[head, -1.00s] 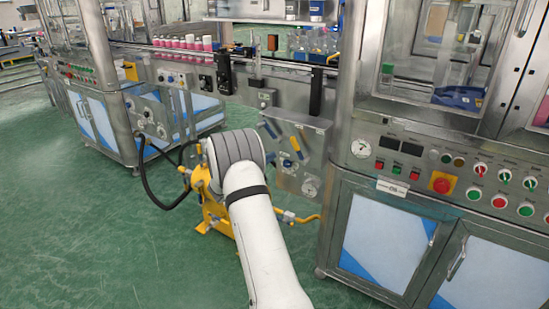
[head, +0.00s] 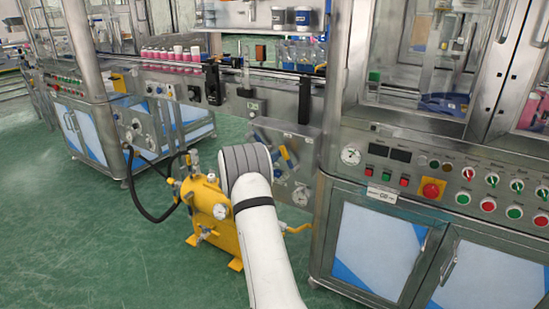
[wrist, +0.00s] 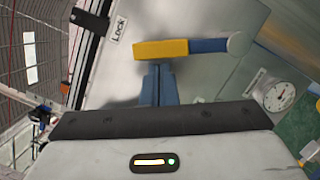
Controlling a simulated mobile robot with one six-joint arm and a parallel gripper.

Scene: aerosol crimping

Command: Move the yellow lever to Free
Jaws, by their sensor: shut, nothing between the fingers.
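The yellow lever (wrist: 160,50) lies across the wrist view. Its yellow grip is at the left, a blue section in the middle and a round grey hub (wrist: 238,43) at the right. The yellow end is beside the white "Lock" label (wrist: 118,30); no "Free" label is readable. My gripper (wrist: 158,70) is shut and empty, its blue fingers pointing at the yellow grip from below in the wrist view. Whether the tips touch it I cannot tell.
A pressure gauge (wrist: 278,95) sits on the panel close to my gripper's right. A yellow tank (head: 205,207) with a black hose stands left of my arm. The control cabinet (head: 375,235) stands close on the right. Green floor (head: 110,245) is open at the left.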

